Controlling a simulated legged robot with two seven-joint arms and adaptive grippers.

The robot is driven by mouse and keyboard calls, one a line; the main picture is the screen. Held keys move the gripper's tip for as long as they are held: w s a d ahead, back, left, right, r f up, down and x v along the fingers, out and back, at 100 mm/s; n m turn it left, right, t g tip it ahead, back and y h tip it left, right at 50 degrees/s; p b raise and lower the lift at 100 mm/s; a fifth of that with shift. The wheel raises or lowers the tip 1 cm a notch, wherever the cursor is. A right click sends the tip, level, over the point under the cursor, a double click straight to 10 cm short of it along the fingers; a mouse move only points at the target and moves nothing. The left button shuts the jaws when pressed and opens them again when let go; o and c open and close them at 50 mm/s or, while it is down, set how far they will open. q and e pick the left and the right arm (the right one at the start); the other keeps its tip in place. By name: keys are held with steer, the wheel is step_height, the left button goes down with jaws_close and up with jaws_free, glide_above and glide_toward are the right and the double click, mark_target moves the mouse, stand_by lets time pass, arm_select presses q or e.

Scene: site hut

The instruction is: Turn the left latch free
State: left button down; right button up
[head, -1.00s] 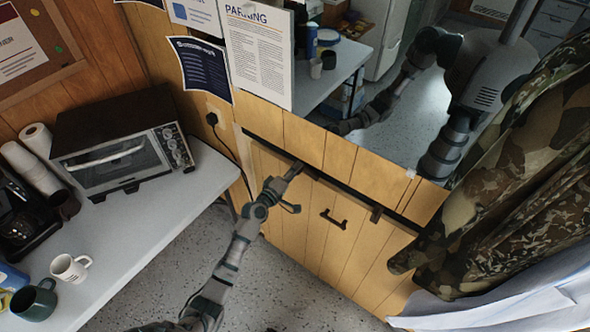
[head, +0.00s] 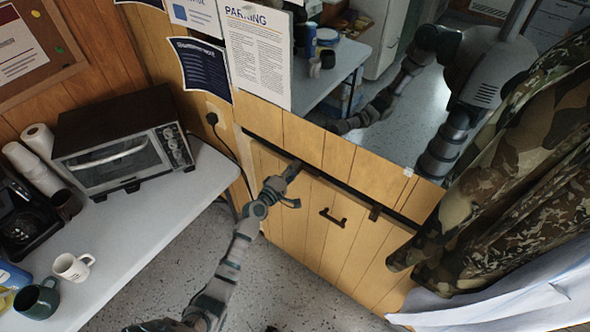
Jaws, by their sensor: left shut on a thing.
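A light wooden panel (head: 318,243) stands below a dark rail (head: 335,186), with a dark bar handle (head: 333,218) on its front. The right latch (head: 376,212) is a small dark piece hanging across the rail. My left gripper (head: 293,170) is at the rail, left of the handle, shut on the left latch. The gripper hides most of that latch, so its angle cannot be made out. My right gripper is not seen directly.
A grey table (head: 150,235) on the left carries a toaster oven (head: 120,145), mugs (head: 72,267) and paper rolls. A camouflage curtain (head: 500,170) hangs at right. A reflecting pane (head: 395,100) above the panel shows my body. Speckled floor lies below.

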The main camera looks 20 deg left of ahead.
arm_select(q)
steer(key=shift+w+a+r, duration=0.15)
steer(key=shift+a+r, duration=0.1)
steer(key=shift+r, duration=0.1)
steer(key=c, duration=1.2)
jaws_free()
steer(key=shift+w+f, duration=0.2)
steer(key=shift+f, duration=0.15)
steer(key=shift+s, duration=0.15)
steer(key=v, duration=1.2)
steer(key=shift+a+f, duration=0.1)
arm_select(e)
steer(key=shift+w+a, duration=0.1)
arm_select(q)
steer(key=shift+f, duration=0.1)
